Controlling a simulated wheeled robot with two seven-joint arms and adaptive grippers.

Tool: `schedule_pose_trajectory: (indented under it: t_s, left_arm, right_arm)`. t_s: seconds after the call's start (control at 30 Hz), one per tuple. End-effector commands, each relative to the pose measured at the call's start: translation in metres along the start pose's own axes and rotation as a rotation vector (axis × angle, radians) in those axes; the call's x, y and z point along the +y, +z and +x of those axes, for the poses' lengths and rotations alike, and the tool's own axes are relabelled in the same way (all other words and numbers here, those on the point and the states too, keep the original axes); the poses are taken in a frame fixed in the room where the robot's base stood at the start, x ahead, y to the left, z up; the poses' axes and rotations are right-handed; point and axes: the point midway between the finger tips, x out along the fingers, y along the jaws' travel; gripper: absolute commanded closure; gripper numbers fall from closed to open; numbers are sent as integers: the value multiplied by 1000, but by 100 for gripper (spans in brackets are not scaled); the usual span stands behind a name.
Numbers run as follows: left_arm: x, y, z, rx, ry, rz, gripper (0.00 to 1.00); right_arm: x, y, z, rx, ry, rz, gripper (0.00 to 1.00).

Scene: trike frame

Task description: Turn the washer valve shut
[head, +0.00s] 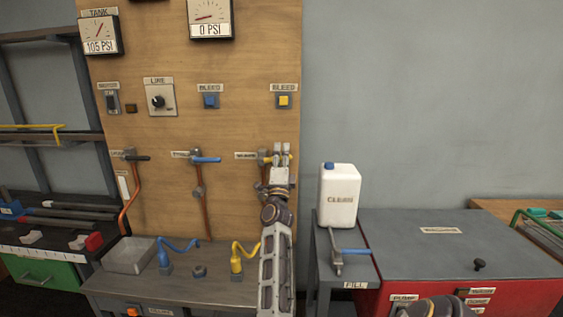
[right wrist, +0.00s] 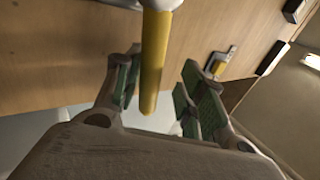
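The washer valve (head: 264,158) is on the right side of the wooden panel, its label partly hidden by my right gripper. Its yellow handle (right wrist: 153,65) shows large in the right wrist view, hanging down between my fingers. My right gripper (head: 283,151) is raised in front of the valve in the head view and covers much of it. In the right wrist view its two green-padded fingers (right wrist: 160,90) stand apart, one on each side of the handle, with gaps visible. My left gripper is in neither view.
Left of it are a valve with a blue handle (head: 207,160) and one with a black handle (head: 137,158). A yellow bleed button (head: 284,101) is just above. A white jug (head: 338,197) stands on the right. A yellow hose (head: 238,257) is on the bench below.

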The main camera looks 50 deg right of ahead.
Motion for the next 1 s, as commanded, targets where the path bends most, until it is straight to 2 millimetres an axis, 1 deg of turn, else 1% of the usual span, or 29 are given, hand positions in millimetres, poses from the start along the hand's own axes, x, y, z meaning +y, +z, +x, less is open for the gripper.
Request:
schedule_pose_trajectory:
  t_s: [0.03,0.2,0.53,0.73,1.0]
  left_arm:
    - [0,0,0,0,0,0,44]
    - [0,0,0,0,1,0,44]
    - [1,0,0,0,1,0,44]
    - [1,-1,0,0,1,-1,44]
    - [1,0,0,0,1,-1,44]
  right_arm:
    - [-7,1,4,2,-4,5,62]
    - [-22,0,14,2,-5,5,62]
    - [-48,1,31,2,-4,5,62]
    - [-57,1,38,1,-2,2,62]
    - [-61,2,40,0,0,1,62]
